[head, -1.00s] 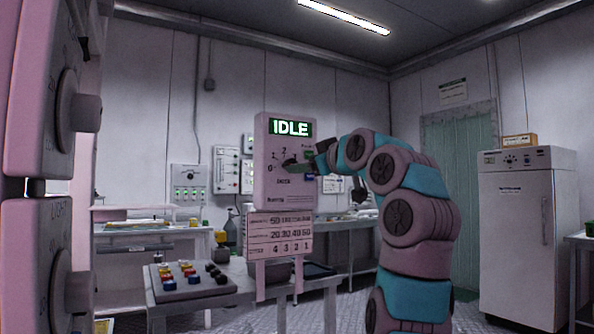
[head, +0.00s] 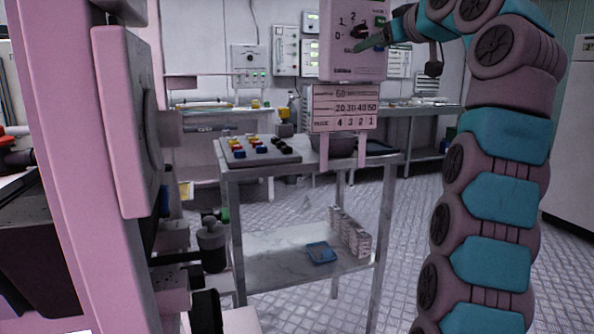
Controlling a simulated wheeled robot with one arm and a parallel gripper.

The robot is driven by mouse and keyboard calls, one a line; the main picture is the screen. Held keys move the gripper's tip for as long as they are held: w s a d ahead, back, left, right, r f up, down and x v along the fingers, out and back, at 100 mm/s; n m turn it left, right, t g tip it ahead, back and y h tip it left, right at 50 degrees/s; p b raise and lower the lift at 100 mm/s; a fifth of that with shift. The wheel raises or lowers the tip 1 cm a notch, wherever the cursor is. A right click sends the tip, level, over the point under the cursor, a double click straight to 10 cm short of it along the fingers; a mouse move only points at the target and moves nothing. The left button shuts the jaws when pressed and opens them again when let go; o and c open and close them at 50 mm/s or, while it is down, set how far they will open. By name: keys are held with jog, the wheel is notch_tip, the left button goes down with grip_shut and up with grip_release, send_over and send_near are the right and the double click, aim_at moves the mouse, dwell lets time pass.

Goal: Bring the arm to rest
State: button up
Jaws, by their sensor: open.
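My gripper (head: 366,45) is at the top of the head view, at the end of my raised teal and mauve arm. It is close to the dial on the front of the pink control box (head: 352,62); I cannot tell whether it touches the dial. The jaws are open and I see nothing held in them. The upper part of the box, and the top bend of my arm, are cut off by the frame's top edge.
A metal cart (head: 228,190) stands below the box. It bears a board of coloured knobs (head: 262,160); a blue tray (head: 321,253) lies on its lower shelf. A pink post (head: 85,200) fills the left side. Tiled floor is clear between cart and arm.

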jog(key=s+a+f+m+g+h, duration=0.1)
jog(key=s+a+f+g, duration=0.3)
jog(key=f, duration=0.6)
jog(key=s+a+f+m+g, duration=0.1)
jog(key=s+f+m+g, duration=0.1)
jog(key=s+f, duration=0.5)
jog(key=s+a+f+m+g+h, duration=0.1)
jog(key=s+a+f+g, duration=0.15)
jog(key=f, duration=0.95)
jog(key=s+d+f+g+h, duration=0.1)
jog(key=s+f+g, duration=0.1)
jog(key=s+f, duration=0.7)
jog(key=s+d+f+m+g+h, duration=0.1)
jog(key=s+d+f+g, duration=0.1)
jog(key=s+f, duration=0.7)
jog(key=s+d+f+m+g+h, duration=0.1)
jog(key=s+f+g, duration=0.3)
jog(key=s+f, duration=0.5)
jog(key=s+d, duration=0.1)
jog(key=s, duration=0.8)
jog(key=shift+f, duration=0.35)
